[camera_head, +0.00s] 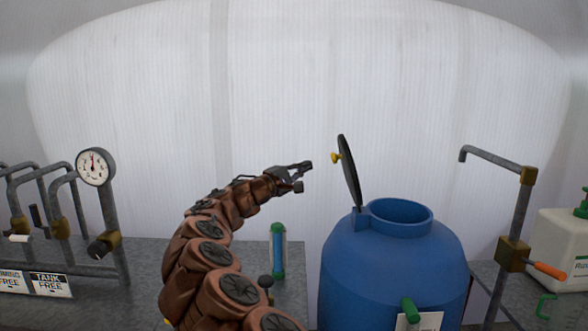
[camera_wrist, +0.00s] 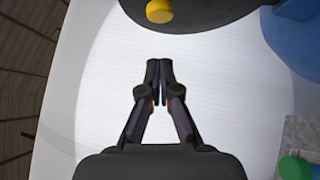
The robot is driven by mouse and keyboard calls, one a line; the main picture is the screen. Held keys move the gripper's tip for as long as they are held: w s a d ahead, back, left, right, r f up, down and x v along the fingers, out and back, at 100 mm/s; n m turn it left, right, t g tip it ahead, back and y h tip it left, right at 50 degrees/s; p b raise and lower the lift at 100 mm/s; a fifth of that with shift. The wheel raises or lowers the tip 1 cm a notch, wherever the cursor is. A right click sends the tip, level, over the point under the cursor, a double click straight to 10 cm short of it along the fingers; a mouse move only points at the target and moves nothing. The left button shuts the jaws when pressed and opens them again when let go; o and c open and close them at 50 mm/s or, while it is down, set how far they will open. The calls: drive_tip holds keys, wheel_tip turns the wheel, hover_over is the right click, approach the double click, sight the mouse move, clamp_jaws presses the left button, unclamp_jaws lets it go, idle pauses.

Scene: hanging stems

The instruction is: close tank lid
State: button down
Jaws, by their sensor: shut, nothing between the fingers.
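The blue tank (camera_head: 385,265) stands right of centre in the head view, with its round mouth (camera_head: 400,213) open. Its dark lid (camera_head: 350,172) stands nearly upright on a hinge at the left of the mouth, leaning slightly left. A yellow knob (camera_head: 336,157) sticks out from the lid's left face. My gripper (camera_head: 308,175) is shut and empty, left of the lid and apart from it. In the wrist view, my gripper's fingertips (camera_wrist: 159,66) meet, with the lid (camera_wrist: 205,12) and yellow knob (camera_wrist: 159,11) beyond them at the top. Part of the blue tank (camera_wrist: 298,35) shows at upper right.
A pressure gauge (camera_head: 95,167) on grey pipes stands at the left. A tube with green ends (camera_head: 278,250) stands left of the tank. A pipe with an orange-handled valve (camera_head: 548,270) and a white canister (camera_head: 562,240) stand at the right. The space above the tank mouth is clear.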

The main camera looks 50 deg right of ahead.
drive_tip(key=shift+s+d+r+p, duration=0.25)
drive_tip(key=shift+s+d+p, duration=0.1)
drive_tip(key=shift+s+d, duration=0.3)
drive_tip(key=shift+s+d+r+p, duration=0.25)
drive_tip(key=shift+s+d, duration=0.25)
drive_tip(key=shift+d, duration=0.35)
drive_tip(key=shift+s+d+r+p, duration=0.2)
drive_tip(key=shift+s+d+p, duration=0.2)
drive_tip(key=shift+s+d, duration=0.25)
drive_tip(key=shift+w+d, duration=0.1)
